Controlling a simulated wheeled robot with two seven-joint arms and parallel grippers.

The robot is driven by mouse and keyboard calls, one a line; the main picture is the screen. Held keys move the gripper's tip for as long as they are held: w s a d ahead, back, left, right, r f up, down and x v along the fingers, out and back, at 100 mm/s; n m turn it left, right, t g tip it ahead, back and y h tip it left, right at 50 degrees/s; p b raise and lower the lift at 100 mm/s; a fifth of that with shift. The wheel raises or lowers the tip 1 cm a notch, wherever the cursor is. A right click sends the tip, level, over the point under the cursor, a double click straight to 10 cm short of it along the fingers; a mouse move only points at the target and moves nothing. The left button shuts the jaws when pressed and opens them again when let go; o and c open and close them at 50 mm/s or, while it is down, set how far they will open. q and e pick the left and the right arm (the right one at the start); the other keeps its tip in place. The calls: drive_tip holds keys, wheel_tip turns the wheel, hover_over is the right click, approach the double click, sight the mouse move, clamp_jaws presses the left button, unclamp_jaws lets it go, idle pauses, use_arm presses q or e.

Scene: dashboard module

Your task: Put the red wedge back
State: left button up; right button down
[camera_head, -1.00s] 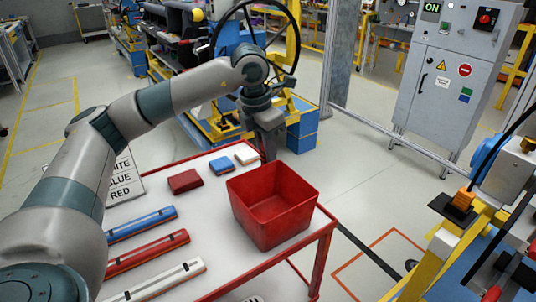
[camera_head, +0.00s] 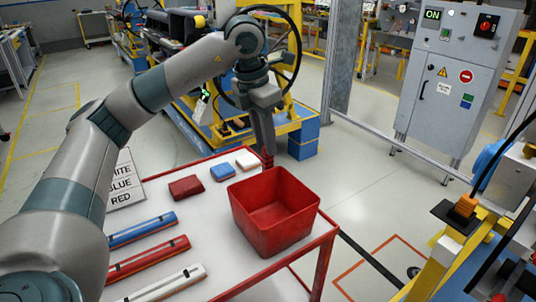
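A dark red block (camera_head: 186,187) with a wedge-like shape lies on the white table, left of the open red bin (camera_head: 273,230). My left gripper (camera_head: 267,160) points down just behind the bin's far rim, right of the small white block. A small red patch shows at its fingertips; I cannot tell whether it is a held piece or the table's red edge behind. The finger gap is too small to judge. The inside of the bin that shows looks empty. My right gripper is not in view.
A small blue block (camera_head: 222,173) and a white block (camera_head: 247,160) lie beside the red one. Blue (camera_head: 141,229), red (camera_head: 147,258) and white (camera_head: 166,285) bars lie at the front left. A sign (camera_head: 124,182) reads WHITE, BLUE, RED.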

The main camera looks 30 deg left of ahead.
use_arm(q)
drive_tip(key=shift+s+a+r, duration=0.1)
drive_tip(key=shift+s+r, duration=0.05)
drive_tip(key=shift+r, duration=0.75)
drive_tip(key=shift+s+a+r, duration=0.1)
drive_tip(key=shift+s+r, duration=0.05)
drive_tip(key=shift+r, duration=0.75)
drive_tip(key=shift+s+r, duration=0.15)
drive_tip(key=shift+r, duration=0.75)
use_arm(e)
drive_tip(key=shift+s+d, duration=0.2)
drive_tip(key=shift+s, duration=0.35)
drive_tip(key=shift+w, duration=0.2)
